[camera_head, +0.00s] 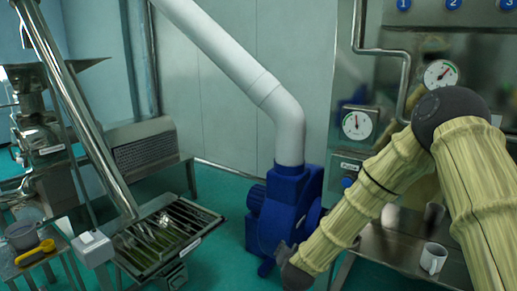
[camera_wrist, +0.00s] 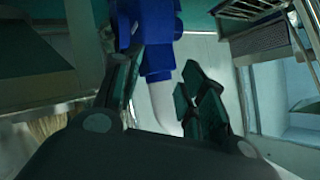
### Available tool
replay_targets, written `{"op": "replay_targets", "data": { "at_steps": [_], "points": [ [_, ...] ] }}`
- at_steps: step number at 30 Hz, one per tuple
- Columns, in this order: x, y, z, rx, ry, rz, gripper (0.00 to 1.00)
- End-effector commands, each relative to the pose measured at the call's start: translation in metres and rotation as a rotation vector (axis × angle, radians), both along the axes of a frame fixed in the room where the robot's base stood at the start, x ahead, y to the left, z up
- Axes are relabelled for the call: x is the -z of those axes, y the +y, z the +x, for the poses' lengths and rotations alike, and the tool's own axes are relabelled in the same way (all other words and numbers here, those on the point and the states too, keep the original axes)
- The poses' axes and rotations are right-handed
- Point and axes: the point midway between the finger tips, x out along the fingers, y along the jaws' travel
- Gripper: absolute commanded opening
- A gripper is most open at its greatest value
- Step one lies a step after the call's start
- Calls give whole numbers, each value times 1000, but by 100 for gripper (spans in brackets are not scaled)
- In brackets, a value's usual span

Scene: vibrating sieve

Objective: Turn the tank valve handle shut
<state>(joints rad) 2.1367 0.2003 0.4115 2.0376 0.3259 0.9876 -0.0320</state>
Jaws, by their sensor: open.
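The steel tank panel (camera_head: 345,95) stands at the right in the head view, with two round dial gauges, one at the left (camera_head: 356,124) and one higher up (camera_head: 440,74). I cannot make out the tank valve handle in either view; my arm covers part of the panel. My gripper (camera_wrist: 160,88) shows in the wrist view with its two dark fingers apart and nothing between them. Beyond the fingers are the blue blower (camera_wrist: 160,30) and its white pipe (camera_wrist: 162,105), seen upside down. In the head view my gripper is not clearly seen.
In the head view the blue blower (camera_head: 283,215) with its white pipe (camera_head: 262,90) stands left of my forearm. The sieve tray (camera_head: 207,217) is further left. A white mug (camera_head: 433,258) stands on the steel table (camera_head: 385,262). Green floor shows between them.

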Motion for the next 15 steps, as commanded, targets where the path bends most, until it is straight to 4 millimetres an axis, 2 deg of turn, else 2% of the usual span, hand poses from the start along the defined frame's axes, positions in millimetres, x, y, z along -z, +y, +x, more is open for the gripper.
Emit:
{"op": "replay_targets", "data": {
  "at_steps": [1, 6, 11, 15],
  "points": [
    [28, -2, -18, -23, 45, -18, 42],
    [103, -14, -81, -96, 191, -71, 42],
    [164, -29, -148, -165, 332, -115, 42],
    [210, -45, -214, -223, 464, -150, 42]
  ]
}}
